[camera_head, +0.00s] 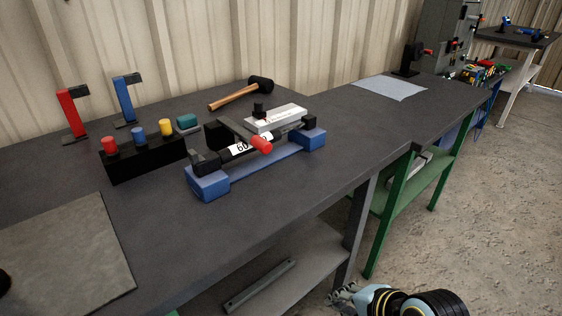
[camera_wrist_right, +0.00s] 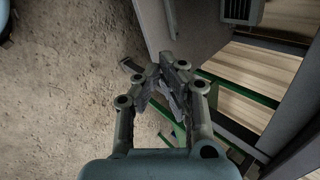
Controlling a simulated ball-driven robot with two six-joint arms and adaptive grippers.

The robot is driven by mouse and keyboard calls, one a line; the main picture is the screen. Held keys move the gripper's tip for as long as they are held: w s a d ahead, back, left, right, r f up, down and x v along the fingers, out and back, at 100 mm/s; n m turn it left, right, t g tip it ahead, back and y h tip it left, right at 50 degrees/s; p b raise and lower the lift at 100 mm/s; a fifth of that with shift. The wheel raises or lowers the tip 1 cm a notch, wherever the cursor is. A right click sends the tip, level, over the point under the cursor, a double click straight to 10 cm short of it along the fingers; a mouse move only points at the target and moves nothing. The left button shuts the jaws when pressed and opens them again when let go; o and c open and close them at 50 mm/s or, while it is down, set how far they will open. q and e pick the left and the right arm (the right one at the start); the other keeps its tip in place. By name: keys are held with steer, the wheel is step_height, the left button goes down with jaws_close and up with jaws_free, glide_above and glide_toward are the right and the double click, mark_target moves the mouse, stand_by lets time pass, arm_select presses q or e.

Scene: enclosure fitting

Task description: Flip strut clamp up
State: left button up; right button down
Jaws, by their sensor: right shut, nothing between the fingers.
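A fixture with blue end blocks (camera_head: 208,184) stands on the dark workbench in the head view. It carries a dark strut with a white label reading 60 (camera_head: 241,149). A dark clamp lever with a red tip (camera_head: 261,145) lies across the strut, its tip toward the front edge. My right gripper (camera_head: 340,293) is low in front of the bench, well apart from the fixture. In the right wrist view its fingers (camera_wrist_right: 170,72) are together and empty, over the floor and bench legs. My left gripper is not in view.
A silver block (camera_head: 276,118) with a black knob sits behind the strut. A black holder (camera_head: 145,158) with coloured knobs stands to the left. Red (camera_head: 72,113) and blue (camera_head: 126,99) upright clamps and a hammer (camera_head: 240,94) are farther back. The bench front right is clear.

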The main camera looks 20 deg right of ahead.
arm_select(q)
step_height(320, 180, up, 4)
steer(key=p, duration=0.3)
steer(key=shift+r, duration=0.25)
arm_select(e)
steer(key=w+a+r+m+t+y, duration=0.1)
steer(key=w+r+m+t, duration=0.1)
steer(key=r+m, duration=0.3)
steer(key=w+a+r+m+t, duration=0.2)
steer(key=w+r+m, duration=0.2)
steer(key=r, duration=0.7)
steer(key=w+a+r+m+t+y, duration=0.1)
steer(key=w+r+m, duration=0.3)
steer(key=r, duration=0.5)
steer(key=shift+a+m+t+y, duration=0.3)
steer(key=shift+m+t, duration=0.1)
steer(key=shift+m, duration=0.8)
steer(key=shift+r, duration=0.1)
arm_select(q)
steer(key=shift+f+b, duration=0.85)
steer(key=shift+b, duration=0.05)
arm_select(e)
steer(key=x, duration=1)
